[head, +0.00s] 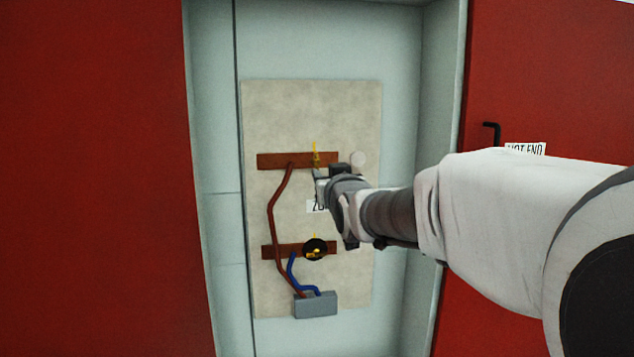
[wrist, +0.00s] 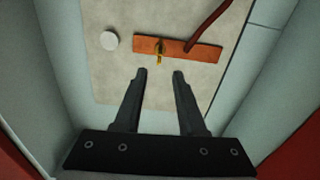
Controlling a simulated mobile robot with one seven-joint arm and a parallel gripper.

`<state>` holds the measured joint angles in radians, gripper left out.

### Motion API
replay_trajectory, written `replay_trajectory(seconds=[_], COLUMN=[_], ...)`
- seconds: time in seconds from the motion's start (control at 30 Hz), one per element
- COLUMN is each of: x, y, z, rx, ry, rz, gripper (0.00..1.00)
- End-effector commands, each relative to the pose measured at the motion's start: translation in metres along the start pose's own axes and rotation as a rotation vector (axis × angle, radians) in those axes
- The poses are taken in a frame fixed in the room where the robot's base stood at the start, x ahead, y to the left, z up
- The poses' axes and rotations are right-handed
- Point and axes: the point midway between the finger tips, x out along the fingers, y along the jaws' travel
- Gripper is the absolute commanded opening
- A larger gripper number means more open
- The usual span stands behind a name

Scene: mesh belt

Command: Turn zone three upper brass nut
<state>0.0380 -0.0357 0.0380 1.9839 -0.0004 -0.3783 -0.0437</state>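The upper brass nut (head: 316,158) sits on the right part of the upper copper bar (head: 272,161), on a pale panel. In the wrist view the nut (wrist: 159,50) shows beyond the fingertips, roughly in line with the gap between them, on the copper bar (wrist: 205,52). My gripper (wrist: 159,74) is open and empty, its two dark fingers apart and not touching the nut. In the head view my gripper (head: 318,178) is just below and right of the nut. The zone label (head: 316,206) is partly hidden by my gripper.
A lower copper bar (head: 270,251) carries another brass piece with a black disc (head: 315,249). A red-brown cable (head: 271,215) and a blue cable (head: 291,272) run to a grey box (head: 316,305). A white round knob (head: 357,159) is right of the upper bar. Red doors flank the recess.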

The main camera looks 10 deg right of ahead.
Motion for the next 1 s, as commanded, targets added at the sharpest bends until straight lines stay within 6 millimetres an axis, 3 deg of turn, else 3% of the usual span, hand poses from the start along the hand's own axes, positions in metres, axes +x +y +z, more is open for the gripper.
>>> replay_trajectory(seconds=[0.2, 0.4, 0.87, 1.0], x=[-0.038, -0.058, -0.064, -0.073], y=[0.000, 0.000, 0.000, 0.000], z=[-0.001, -0.001, 0.000, 0.009], rx=[0.001, 0.001, 0.001, 0.002], ry=[0.001, 0.000, -0.001, -0.050], rz=[0.000, 0.000, 0.000, -0.001], gripper=[0.40, 0.40, 0.40, 0.40])
